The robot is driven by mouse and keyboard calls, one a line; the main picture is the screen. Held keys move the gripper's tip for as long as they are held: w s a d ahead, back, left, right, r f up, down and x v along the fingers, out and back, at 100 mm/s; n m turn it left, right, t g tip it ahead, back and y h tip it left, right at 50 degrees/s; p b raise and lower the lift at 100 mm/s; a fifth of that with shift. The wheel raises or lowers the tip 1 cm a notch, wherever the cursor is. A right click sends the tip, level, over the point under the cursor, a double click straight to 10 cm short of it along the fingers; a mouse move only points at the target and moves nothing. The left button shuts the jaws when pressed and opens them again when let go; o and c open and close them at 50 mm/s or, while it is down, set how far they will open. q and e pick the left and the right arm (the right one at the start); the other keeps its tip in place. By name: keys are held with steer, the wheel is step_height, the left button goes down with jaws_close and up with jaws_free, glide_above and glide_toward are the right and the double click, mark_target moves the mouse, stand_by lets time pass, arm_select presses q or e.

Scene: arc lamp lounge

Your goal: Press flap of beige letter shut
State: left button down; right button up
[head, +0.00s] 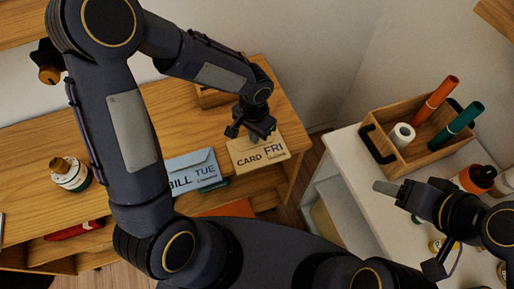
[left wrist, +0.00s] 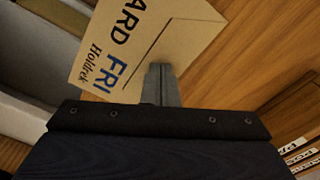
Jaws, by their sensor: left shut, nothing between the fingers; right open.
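The beige letter (head: 258,152) lies on the wooden desk near its right end, marked "CARD FRI". It also shows in the left wrist view (left wrist: 133,45), where a flap line crosses it and "Holdrek" is written below. My left gripper (head: 261,132) is shut and empty, over the letter's upper edge; in the left wrist view its fingertips (left wrist: 160,70) overlap the flap side of the letter. I cannot tell whether they touch the paper. My right gripper (head: 387,189) is open and empty above the white cabinet at the right, well away from the letter.
A blue letter (head: 192,170) marked "BILL TUE" lies left of the beige one. A wooden caddy (head: 425,135) with orange and green tubes stands on the white cabinet (head: 350,150). A gap separates desk and cabinet.

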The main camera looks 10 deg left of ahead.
arm_select(q)
steer(key=shift+s+f, duration=0.1)
stand_by(0.4)
step_height(320, 180, up, 8)
steer(key=p, duration=0.6)
stand_by(0.6)
steer(key=s+a+r+n+t+h, duration=0.1)
steer(key=s+a+r+n+t, duration=0.15)
steer(key=s+a+r, duration=0.4)
steer(key=s+a+r+n+t+h, duration=0.2)
steer(key=s+r+n+t, duration=0.1)
steer(key=s+r, duration=0.5)
steer(key=shift+s+a+n+h, duration=0.35)
steer(key=shift+s+n+h, duration=0.05)
steer(key=shift+s+n, duration=0.35)
